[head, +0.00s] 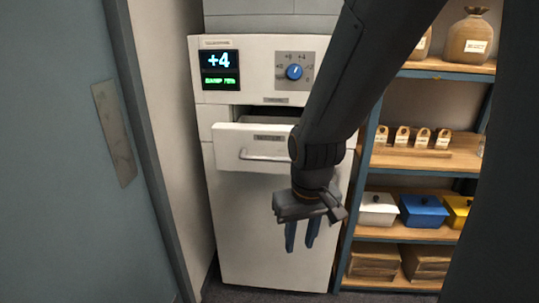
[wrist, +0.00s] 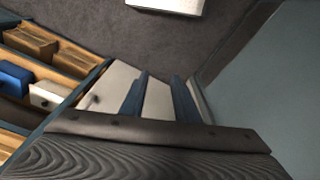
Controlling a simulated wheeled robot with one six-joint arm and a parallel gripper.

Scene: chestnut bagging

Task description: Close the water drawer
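The water drawer (head: 228,144) is a white-fronted drawer with a bar handle (head: 262,157), in the upper part of a white machine (head: 240,230). It stands pulled out, with a dark gap above its front. My gripper (head: 300,246) points down in front of the machine, lower than the drawer handle. My arm hides the drawer's right part. The two blue fingers are apart with nothing between them. They also show apart in the wrist view (wrist: 160,78), with white surfaces behind them; I cannot tell which part of the machine these are.
A wooden shelf rack (head: 430,157) with sacks, small tagged items, boxes and lidded bins, one a blue bin (head: 424,212), stands close on the right. A blue-grey door (head: 60,150) is on the left. Grey floor shows in the wrist view, with a white object (wrist: 168,5) at its top.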

